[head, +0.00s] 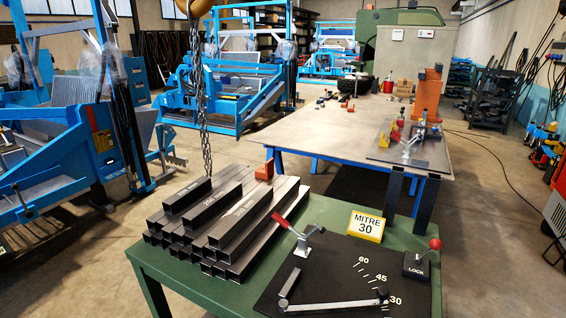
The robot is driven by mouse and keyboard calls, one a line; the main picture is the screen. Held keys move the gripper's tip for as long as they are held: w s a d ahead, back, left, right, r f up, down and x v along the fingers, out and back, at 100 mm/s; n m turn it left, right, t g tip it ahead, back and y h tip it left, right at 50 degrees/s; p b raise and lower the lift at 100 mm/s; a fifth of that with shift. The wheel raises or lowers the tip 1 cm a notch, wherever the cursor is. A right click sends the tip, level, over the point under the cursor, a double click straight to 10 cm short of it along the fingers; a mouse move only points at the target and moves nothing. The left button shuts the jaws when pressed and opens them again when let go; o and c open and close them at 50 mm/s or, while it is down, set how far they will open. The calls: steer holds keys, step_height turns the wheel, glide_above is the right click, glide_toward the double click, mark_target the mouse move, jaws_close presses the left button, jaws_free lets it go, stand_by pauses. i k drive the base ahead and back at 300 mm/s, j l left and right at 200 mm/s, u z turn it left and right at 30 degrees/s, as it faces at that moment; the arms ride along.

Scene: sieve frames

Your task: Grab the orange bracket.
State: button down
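A small orange bracket (265,171) sits at the far right side of a stack of dark square steel tubes (238,232) on the green table. It looks L-shaped, with one upright part. I cannot tell whether it rests on a tube or on the table behind. A larger, tall orange piece (428,92) stands on the far workbench, and a tiny orange piece (351,107) lies near that bench's middle. My gripper is not in view.
A chain (203,110) hangs behind the tubes. The far workbench (310,135) is mostly bare.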

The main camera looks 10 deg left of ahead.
mark_target(266, 172)
steer(key=i+j+u, duration=0.1)
steer(key=j+u, duration=0.15)
steer(key=j, duration=0.2)
steer(key=i+j+u, duration=0.2)
steer(key=j, duration=0.25)
steer(key=i+j+u, duration=0.2)
steer(key=j+u, duration=0.2)
steer(key=i+j+u, duration=0.6)
steer(key=j+u, duration=0.15)
steer(key=i+j+u, duration=0.25)
steer(key=u, duration=0.15)
steer(key=i+j, duration=0.1)
steer(key=i, duration=0.35)
steer(key=i+z, duration=0.1)
steer(key=i, duration=0.4)
steer(key=i+j, duration=0.2)
steer(key=i, duration=0.25)
steer(key=i+l+z, duration=0.15)
steer(key=i+z, duration=0.3)
steer(key=i, duration=0.15)
steer(key=i+z, duration=0.5)
steer(key=i+j+z, duration=0.45)
steer(key=i, duration=0.15)
steer(key=l, duration=0.1)
